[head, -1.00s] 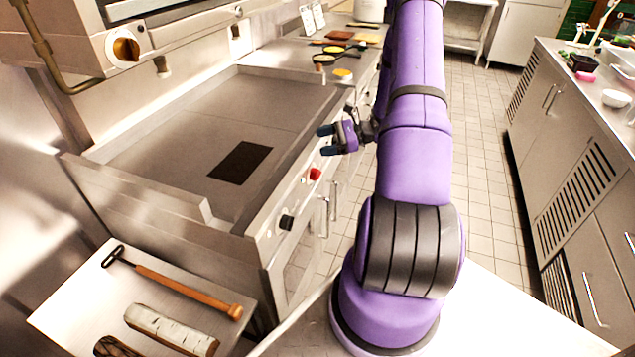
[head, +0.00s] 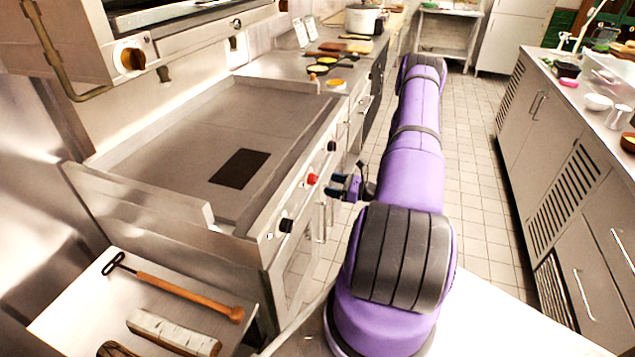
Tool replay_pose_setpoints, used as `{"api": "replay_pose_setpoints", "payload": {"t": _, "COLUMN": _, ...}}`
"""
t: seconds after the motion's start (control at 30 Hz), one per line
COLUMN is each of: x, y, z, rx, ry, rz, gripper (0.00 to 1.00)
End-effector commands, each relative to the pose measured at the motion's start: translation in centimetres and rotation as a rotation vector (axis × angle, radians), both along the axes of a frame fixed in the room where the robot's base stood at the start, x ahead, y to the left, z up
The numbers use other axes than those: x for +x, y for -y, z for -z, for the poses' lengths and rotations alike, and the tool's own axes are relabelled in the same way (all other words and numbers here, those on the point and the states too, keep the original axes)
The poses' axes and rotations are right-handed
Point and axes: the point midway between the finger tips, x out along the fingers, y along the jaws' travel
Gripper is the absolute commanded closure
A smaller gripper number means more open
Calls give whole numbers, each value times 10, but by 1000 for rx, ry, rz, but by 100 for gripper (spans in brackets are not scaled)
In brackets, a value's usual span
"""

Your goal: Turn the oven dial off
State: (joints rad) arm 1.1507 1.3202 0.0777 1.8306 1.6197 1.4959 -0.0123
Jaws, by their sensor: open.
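The range front at the left carries a red dial (head: 312,179), a black dial (head: 287,225) nearer me and another black dial (head: 331,146) farther along. The view does not show which one is the oven dial. My gripper (head: 334,186) is open and empty, with its dark blue fingers pointing left at the range front. It is just right of and slightly below the red dial; I cannot tell the exact gap.
The flat griddle top (head: 190,135) has a raised steel rim. A side shelf (head: 75,300) at the lower left holds an orange-handled tool (head: 185,293). Pans and a pot (head: 362,18) stand on the far counter. The tiled aisle (head: 480,190) at the right is clear.

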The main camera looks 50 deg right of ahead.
Motion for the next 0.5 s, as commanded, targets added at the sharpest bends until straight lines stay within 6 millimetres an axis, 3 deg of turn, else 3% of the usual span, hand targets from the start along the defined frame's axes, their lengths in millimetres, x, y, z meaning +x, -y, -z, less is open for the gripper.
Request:
{"api": "replay_pose_setpoints", "payload": {"t": 0.2, "x": 34, "y": -15, "z": 0, "rx": 0, "ry": 0, "rz": -3, "gripper": 28}}
{"api": "replay_pose_setpoints", "payload": {"t": 0.5, "x": 54, "y": -23, "z": 0, "rx": 0, "ry": 0, "rz": -1, "gripper": 28}}
